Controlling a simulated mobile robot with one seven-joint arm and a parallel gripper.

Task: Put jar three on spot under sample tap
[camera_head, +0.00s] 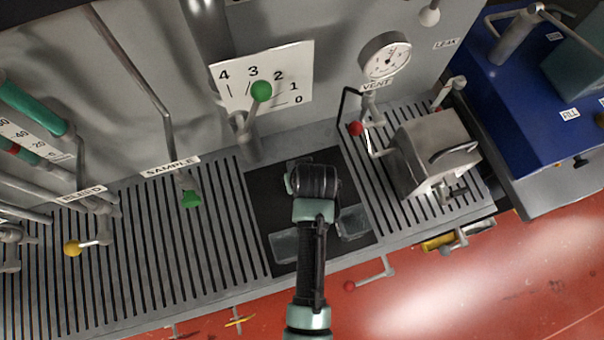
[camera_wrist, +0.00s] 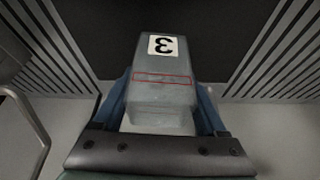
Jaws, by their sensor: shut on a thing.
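Jar three (camera_wrist: 162,98) is a grey, see-through block-shaped jar with a white "3" label and a red outlined band. It sits between the two blue fingers of my gripper (camera_wrist: 160,112) in the wrist view, and the fingers are shut on it. In the head view my gripper (camera_head: 298,180) is over the back of the black mat (camera_head: 262,200), and my wrist hides most of the jar. I cannot tell whether the jar touches the mat. The sample tap (camera_head: 190,198), with a green end, hangs to the left under the SAMPLE label (camera_head: 171,166). The spot beneath it is not clearly visible.
Two more clear jars stand on the mat's front part, one at left (camera_head: 285,247) and one at right (camera_head: 352,222). A green-knobbed lever (camera_head: 261,91) rises behind. A metal box (camera_head: 435,155) stands right. The slatted grating (camera_head: 130,250) at left is largely free, except for a yellow-knobbed bleed handle (camera_head: 73,248).

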